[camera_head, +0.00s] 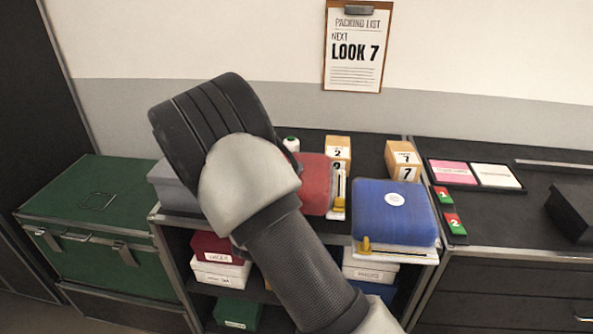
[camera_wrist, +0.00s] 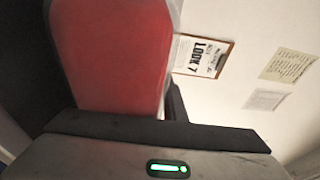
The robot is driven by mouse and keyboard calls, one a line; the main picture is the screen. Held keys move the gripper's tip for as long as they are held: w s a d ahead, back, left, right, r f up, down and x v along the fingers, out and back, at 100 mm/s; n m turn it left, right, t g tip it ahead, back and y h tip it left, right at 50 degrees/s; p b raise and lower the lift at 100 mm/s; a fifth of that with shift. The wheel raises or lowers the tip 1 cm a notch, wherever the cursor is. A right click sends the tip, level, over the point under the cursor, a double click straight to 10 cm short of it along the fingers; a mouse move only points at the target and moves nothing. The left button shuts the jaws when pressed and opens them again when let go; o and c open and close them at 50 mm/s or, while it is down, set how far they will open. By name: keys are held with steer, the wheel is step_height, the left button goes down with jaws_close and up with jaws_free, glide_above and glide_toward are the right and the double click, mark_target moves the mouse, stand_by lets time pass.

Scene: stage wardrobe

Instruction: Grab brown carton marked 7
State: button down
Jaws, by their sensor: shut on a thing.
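The brown carton marked 7 (camera_head: 404,154) stands on the dark top of the shelf unit, behind the blue case, with white labels on its top and front. Another brown carton (camera_head: 338,145), marked 2, stands left of it. A red case (camera_head: 317,178) lies left of the blue case, partly hidden by my arm. In the wrist view my gripper (camera_wrist: 160,132) is shut on a red thing (camera_wrist: 110,55), seemingly the red case. My gripper's fingers are hidden behind my arm in the head view, and the marked-7 carton does not show in the wrist view.
The blue case (camera_head: 394,208) sits at the shelf unit's front right. A green trunk (camera_head: 95,195) stands at left. A tray with pink and white cards (camera_head: 474,173) and a black box (camera_head: 573,212) are at right. A packing list (camera_head: 357,46) hangs on the wall.

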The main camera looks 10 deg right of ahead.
steer(key=shift+f+b, duration=0.5)
steer(key=shift+f, duration=1.25)
steer(key=c, duration=2.3)
jaws_free()
steer(key=shift+f, duration=0.35)
steer(key=o, duration=0.5)
steer(key=shift+c, duration=0.2)
steer(key=shift+r, duration=0.15)
